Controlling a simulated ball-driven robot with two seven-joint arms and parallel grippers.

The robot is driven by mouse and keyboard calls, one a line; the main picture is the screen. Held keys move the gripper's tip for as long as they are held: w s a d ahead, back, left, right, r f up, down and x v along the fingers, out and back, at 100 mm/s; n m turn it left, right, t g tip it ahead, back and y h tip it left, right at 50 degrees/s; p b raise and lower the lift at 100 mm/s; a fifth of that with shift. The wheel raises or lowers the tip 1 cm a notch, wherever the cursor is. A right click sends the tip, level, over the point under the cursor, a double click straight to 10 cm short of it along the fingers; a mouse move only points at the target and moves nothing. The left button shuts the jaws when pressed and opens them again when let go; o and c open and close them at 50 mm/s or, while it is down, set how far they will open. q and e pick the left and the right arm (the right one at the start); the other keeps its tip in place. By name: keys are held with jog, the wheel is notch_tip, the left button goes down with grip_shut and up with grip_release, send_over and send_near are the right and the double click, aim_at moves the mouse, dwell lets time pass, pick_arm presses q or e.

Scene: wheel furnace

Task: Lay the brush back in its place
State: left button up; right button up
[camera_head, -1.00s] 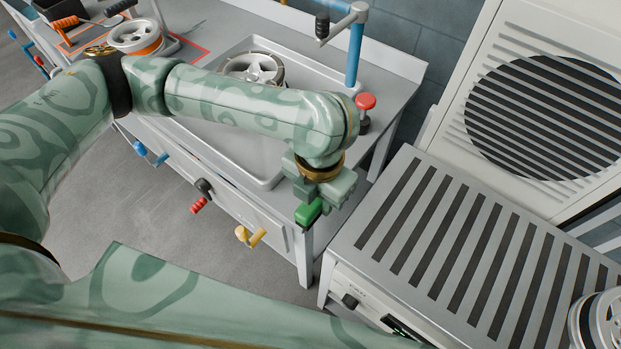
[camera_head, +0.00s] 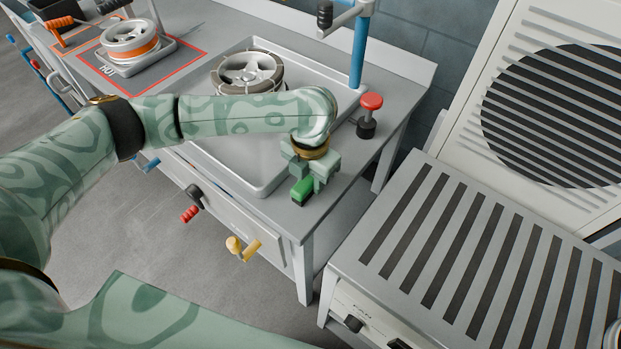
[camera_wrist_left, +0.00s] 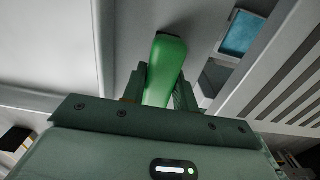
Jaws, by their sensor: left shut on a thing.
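My left gripper (camera_head: 312,172) is shut on a green-handled tool, which I take to be the brush (camera_head: 302,190). It holds the brush above the right front corner of the steel sink table (camera_head: 322,213), beside the basin (camera_head: 262,188). In the left wrist view the green handle (camera_wrist_left: 165,68) stands between the fingers. The brush's bristles are not visible, and I cannot tell whether it touches the table. No marked place for the brush is clear in these views. My right gripper is not in view.
A wheel (camera_head: 247,73) lies in the basin. A red button (camera_head: 371,102) and a blue post (camera_head: 358,50) stand behind the gripper. Red (camera_head: 190,212) and yellow (camera_head: 243,247) handles project at the table's front. A slotted bench (camera_head: 470,260) stands right, past a gap.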

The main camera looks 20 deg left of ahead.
pick_arm(q)
jog(key=o, duration=1)
jog(key=shift+f, duration=0.1)
jog(key=shift+f+b, duration=0.25)
jog(key=shift+b, duration=0.35)
jog(key=r+p, duration=0.2)
jog(key=r, duration=0.3)
jog(key=r+p, duration=0.2)
jog(key=r, duration=0.4)
jog(key=d+r+p, duration=0.1)
jog(key=r+p, duration=0.1)
jog(key=r, duration=0.3)
jog(key=shift+w+r, duration=0.3)
